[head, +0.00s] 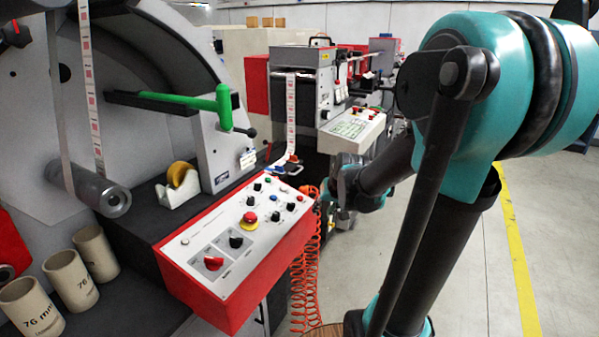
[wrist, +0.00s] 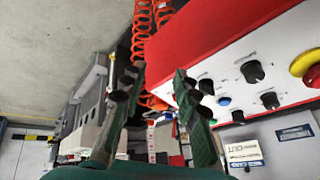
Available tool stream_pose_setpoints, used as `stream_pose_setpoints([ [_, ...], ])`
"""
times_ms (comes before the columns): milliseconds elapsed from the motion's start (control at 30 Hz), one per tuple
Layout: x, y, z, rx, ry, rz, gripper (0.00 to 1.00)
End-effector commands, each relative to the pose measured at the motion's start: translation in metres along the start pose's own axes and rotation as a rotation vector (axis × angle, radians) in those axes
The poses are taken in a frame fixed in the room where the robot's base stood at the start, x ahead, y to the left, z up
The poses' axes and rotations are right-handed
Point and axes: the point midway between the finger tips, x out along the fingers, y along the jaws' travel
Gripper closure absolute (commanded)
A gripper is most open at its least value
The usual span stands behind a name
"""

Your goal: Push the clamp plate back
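I cannot make out the clamp plate for certain in either view. A small dark and blue fitting (head: 283,167) sits where the label strip comes down behind the control box in the head view, but I cannot tell whether it is the plate. My gripper (wrist: 158,72) shows in the wrist view with its two green, dark-padded fingers spread apart and nothing between them. In the head view my arm reaches in from the right, and its end is small and partly hidden beyond the right side of the red control box.
The red control box (head: 205,290) with knobs and an emergency stop (head: 249,220) juts out; orange coiled hoses (head: 305,270) hang beside it. A green handle (head: 222,107), yellow tape roll (head: 180,174) and cardboard cores (head: 70,277) are left. Floor (head: 465,260) is clear right.

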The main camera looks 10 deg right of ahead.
Motion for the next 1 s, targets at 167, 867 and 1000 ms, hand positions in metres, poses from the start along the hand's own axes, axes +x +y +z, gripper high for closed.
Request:
stream_pose_setpoints([
  [167, 0.018, -0.007, -0.05, 0.066, 0.007, -0.061, 0.69],
  [867, 0.16, 0.012, -0.254, 0.452, -0.041, -0.514, 0.69],
  [1000, 0.19, 0.029, -0.282, 0.517, -0.045, -0.616, 0.69],
])
